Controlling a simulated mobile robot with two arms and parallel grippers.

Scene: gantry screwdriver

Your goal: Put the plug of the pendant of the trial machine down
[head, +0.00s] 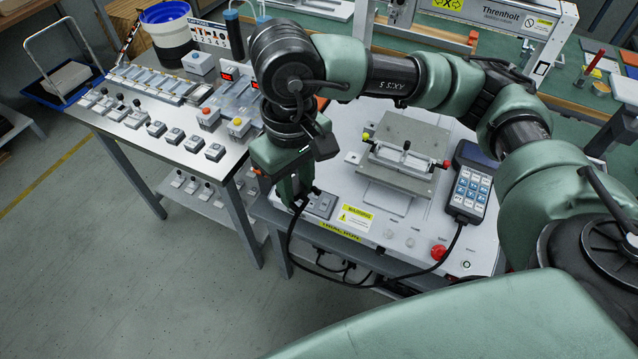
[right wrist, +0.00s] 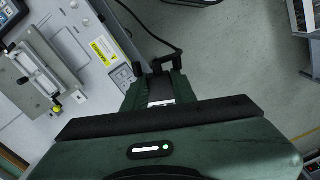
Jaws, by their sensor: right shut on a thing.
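The pendant (head: 471,183), a dark handset with a blue keypad, lies at the right of the trial machine's light top (head: 395,238). Its black cable (head: 400,277) hangs in a loop over the machine's front edge and runs up to my right gripper (head: 298,199). My right gripper is shut on the cable's dark plug (right wrist: 157,66), at the machine's front left corner; the fingers hide most of the plug. A small grey box (head: 322,205) sits on the machine top just right of the gripper. Whether the plug touches anything cannot be told. My left gripper is not in view.
A clamp fixture (head: 404,158) stands mid machine top, with a red button (head: 438,252) near the front edge. A steel table (head: 152,161) with several small switch boxes stands at the left. The floor (head: 130,270) in front is clear.

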